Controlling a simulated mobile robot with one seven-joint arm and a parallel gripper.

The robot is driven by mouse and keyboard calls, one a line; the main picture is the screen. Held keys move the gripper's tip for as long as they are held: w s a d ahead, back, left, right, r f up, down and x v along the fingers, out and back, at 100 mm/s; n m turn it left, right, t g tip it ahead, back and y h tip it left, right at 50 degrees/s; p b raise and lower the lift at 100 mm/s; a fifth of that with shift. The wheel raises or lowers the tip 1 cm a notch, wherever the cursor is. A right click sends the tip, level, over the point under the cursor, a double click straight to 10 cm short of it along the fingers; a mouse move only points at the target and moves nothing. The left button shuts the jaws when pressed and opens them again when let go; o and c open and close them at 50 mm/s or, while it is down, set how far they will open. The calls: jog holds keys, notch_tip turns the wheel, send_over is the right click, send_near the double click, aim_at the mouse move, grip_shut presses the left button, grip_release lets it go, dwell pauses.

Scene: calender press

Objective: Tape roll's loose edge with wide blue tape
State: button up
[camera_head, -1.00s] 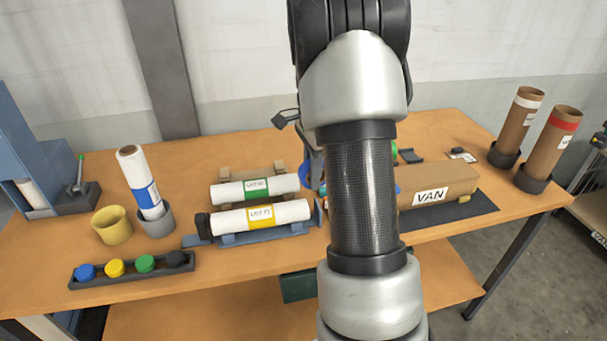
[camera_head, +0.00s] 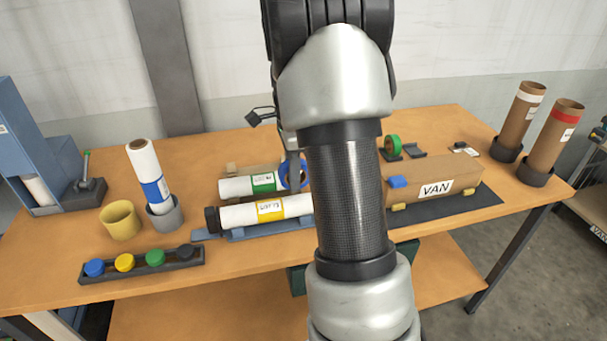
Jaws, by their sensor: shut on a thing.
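My gripper (camera_head: 296,192) shows just left of my arm and is partly hidden by it. It is shut on the roll of wide blue tape (camera_head: 284,176), which shows as a blue ring at the right end of the green-labelled white roll (camera_head: 236,187). I cannot tell whether the tape touches that roll. A yellow-labelled white roll (camera_head: 240,216) lies in front on a blue cradle (camera_head: 237,236), with a black piece at its left end. A third white roll with a blue band (camera_head: 145,163) leans upright in a grey cup. No loose edge can be made out.
A brown VAN package (camera_head: 465,176) lies at right on a dark mat, a blue piece (camera_head: 397,182) by its left end. Green tape (camera_head: 392,143) stands behind it. A cap tray (camera_head: 142,268) and yellow cup (camera_head: 121,220) are at left; brown tubes (camera_head: 518,120) stand far right.

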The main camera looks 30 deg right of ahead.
aim_at(286, 188)
jog(key=a, duration=0.2)
jog(key=shift+w+a, duration=0.35)
jog(key=shift+w, duration=0.05)
jog(key=shift+a+f, duration=0.2)
jog(key=shift+a, duration=0.05)
jog(key=shift+f+b, duration=0.95)
jog(key=shift+f, duration=0.55)
jog(key=shift+f, duration=0.3)
jog(key=shift+d, duration=0.1)
jog(key=shift+s+d+r, duration=0.1)
jog(key=shift+s+d, duration=0.05)
jog(key=shift+d, duration=0.35)
jog(key=shift+d, duration=0.15)
jog(key=shift+s+d, duration=0.15)
jog(key=shift+d, duration=0.3)
